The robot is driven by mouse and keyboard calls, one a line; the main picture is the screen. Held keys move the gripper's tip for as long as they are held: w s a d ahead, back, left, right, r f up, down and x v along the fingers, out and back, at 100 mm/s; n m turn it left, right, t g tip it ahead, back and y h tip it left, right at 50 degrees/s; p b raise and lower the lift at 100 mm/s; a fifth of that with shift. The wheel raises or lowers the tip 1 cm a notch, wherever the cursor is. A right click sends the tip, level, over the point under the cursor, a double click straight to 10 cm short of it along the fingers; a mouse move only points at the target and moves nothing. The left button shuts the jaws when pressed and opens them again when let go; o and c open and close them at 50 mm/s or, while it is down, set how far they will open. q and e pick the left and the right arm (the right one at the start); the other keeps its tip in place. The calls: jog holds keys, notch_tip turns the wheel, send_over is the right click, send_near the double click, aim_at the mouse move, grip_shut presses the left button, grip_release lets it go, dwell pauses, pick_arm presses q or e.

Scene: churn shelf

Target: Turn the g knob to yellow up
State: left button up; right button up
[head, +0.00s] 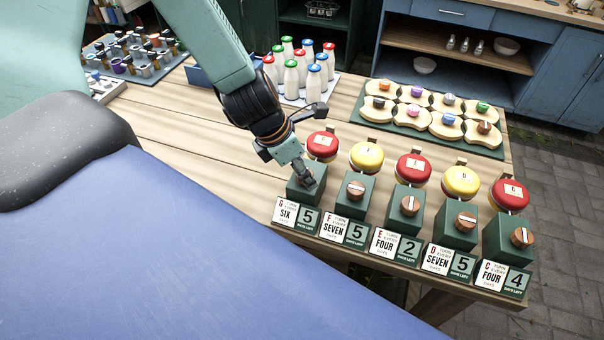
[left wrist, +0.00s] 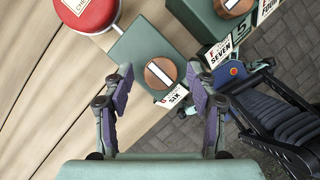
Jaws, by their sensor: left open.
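The g knob (left wrist: 160,73) is a round wooden knob with a pale bar, on the face of the leftmost green box (head: 299,194). In the left wrist view the bar slants from upper left to lower right; I see no yellow mark on it. The G card (head: 287,213) below the box reads SIX. In the head view my left gripper (head: 307,180) is at the box and hides most of the knob. In the left wrist view its open fingers (left wrist: 160,84) lie on either side of the knob, with no clear contact.
Behind the box is a red round cheese (head: 322,146). The F box (head: 347,194) with its knob (head: 356,189) stands close on the right, with more such boxes beyond. Bare tabletop (head: 205,150) lies left.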

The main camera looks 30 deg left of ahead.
pick_arm(q)
jog(key=shift+w+d+f, duration=0.1)
jog(key=shift+w+f, duration=0.05)
jog(key=shift+s, duration=0.3)
jog(key=shift+c, duration=1)
jog(key=shift+w, duration=0.25)
jog(key=c, duration=1)
jog(key=shift+o, duration=0.2)
